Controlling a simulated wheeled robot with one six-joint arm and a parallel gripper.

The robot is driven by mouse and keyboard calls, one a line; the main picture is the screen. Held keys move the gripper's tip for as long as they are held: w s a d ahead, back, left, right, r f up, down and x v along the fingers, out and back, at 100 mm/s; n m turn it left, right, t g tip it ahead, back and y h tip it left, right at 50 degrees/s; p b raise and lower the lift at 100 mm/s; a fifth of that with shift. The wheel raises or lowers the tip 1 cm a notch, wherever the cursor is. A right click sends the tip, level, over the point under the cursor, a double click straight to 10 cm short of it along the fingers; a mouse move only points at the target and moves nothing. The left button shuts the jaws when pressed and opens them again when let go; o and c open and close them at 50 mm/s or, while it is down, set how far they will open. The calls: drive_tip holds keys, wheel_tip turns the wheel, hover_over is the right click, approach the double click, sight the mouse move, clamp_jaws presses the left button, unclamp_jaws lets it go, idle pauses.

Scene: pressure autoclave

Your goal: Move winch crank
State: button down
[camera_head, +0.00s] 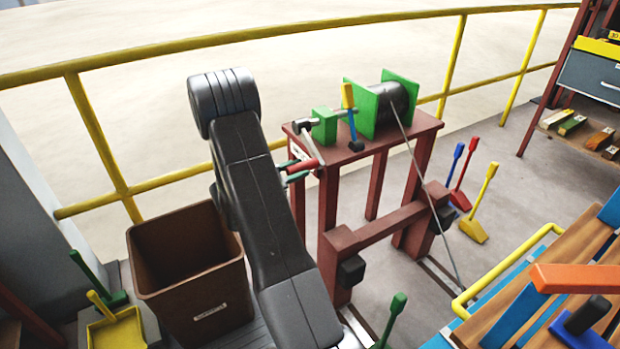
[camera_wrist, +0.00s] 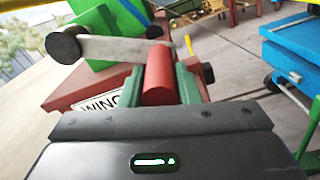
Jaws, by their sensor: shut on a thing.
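The winch (camera_head: 385,100) has green side plates and a dark drum, and stands on a dark red table (camera_head: 415,125). A cable runs from the drum down to the lower right. The crank's grey arm (camera_wrist: 115,48) leads from a dark round hub to a red handle (camera_wrist: 158,77). In the head view the red handle (camera_head: 303,165) hangs low, in front of the table's left end. My gripper (camera_head: 298,172) has green fingers, one on each side of the red handle, and is shut on it. My own arm hides part of the table's left side in the head view.
A brown bin (camera_head: 185,240) stands left of my arm. A yellow railing (camera_head: 200,42) runs behind the table. Brooms or scoops (camera_head: 480,205) and a blue and wooden cart (camera_head: 540,290) are at the right.

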drive_tip(key=w+a+f+m+b, duration=0.6)
drive_tip(key=w+m+b, duration=0.3)
drive_tip(key=b, duration=0.4)
drive_tip(key=shift+w+a+f, duration=0.15)
drive_tip(key=shift+a+f, duration=0.25)
drive_tip(key=c, duration=1.1)
unclamp_jaws()
drive_tip(key=shift+a, duration=0.1)
